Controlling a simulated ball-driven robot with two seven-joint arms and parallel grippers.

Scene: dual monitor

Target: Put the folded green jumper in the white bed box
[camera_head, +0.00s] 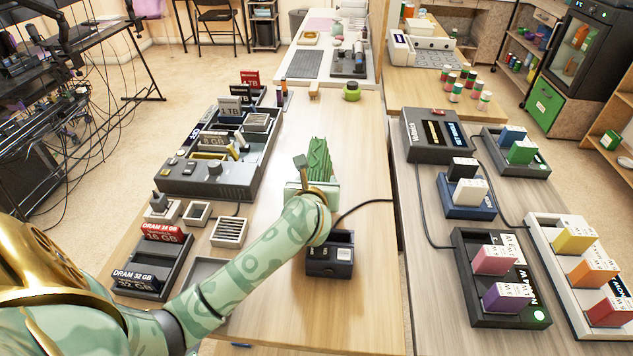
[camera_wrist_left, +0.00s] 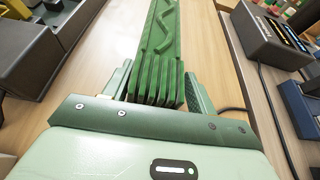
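The folded green jumper (camera_head: 319,158) is a tall ribbed green bundle with a zigzag strand on its face. It also shows in the left wrist view (camera_wrist_left: 158,72), with its folds side by side between the fingers. My left gripper (camera_head: 311,183) has a finger against each side of it and appears shut on it, over the wooden table. Whether the bundle touches the table is hidden. I cannot tell for sure which thing is the white bed box; a small white slatted box (camera_head: 229,232) and a small white open box (camera_head: 197,213) stand left of the gripper. My right gripper is out of view.
A grey organiser (camera_head: 202,181) stands to the left. A dark small box (camera_head: 330,262) with a cable is near the forearm. Card docks (camera_head: 152,283) are at lower left. The right table holds dark docks and a white tray (camera_head: 541,237) with coloured blocks. The table (camera_head: 363,150) is clear right of the jumper.

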